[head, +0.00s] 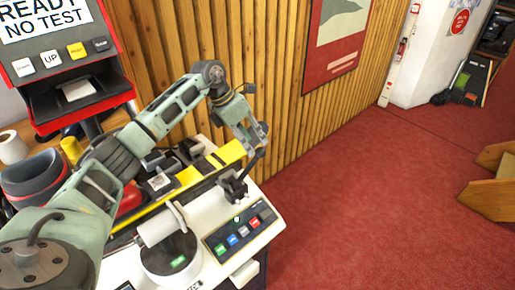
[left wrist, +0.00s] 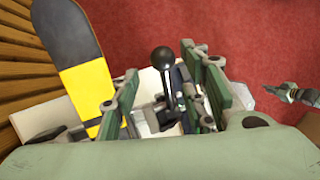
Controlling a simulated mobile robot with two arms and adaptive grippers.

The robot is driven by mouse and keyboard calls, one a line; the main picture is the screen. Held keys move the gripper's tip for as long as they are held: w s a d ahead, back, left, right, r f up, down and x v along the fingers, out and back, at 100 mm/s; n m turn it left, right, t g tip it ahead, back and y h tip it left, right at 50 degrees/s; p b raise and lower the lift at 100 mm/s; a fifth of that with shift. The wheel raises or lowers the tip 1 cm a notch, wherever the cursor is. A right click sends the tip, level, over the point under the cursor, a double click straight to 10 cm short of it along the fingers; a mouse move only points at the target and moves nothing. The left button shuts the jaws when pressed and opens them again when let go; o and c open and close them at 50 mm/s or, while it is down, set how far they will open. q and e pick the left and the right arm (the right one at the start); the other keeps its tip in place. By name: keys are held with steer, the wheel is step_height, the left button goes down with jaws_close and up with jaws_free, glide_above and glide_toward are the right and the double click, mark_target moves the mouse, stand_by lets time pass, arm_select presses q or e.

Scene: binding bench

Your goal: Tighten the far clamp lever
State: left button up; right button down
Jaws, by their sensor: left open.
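A black clamp lever (head: 256,158) with a round knob rises from a dark clamp base (head: 233,186) on the pale bench machine in the head view. My left gripper (head: 255,138) is at the lever's upper end, pointing down. In the left wrist view the black ball knob (left wrist: 163,60) and its shaft stand between the two green finger pads of my left gripper (left wrist: 166,88). The fingers are apart, with a visible gap on the left side of the lever. The lever's foot is partly hidden by the gripper body.
A yellow-and-black bar (head: 190,178) runs along the bench beside the lever. A button panel (head: 238,230) and a white roller (head: 160,226) are nearer. The wood-slatted wall (head: 245,60) stands close behind. Red carpet (head: 370,190) lies open to the right.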

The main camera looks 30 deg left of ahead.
mark_target(257, 149)
arm_select(q)
steer(key=shift+p+x, duration=0.65)
steer(key=shift+x, duration=2.1)
jaws_close()
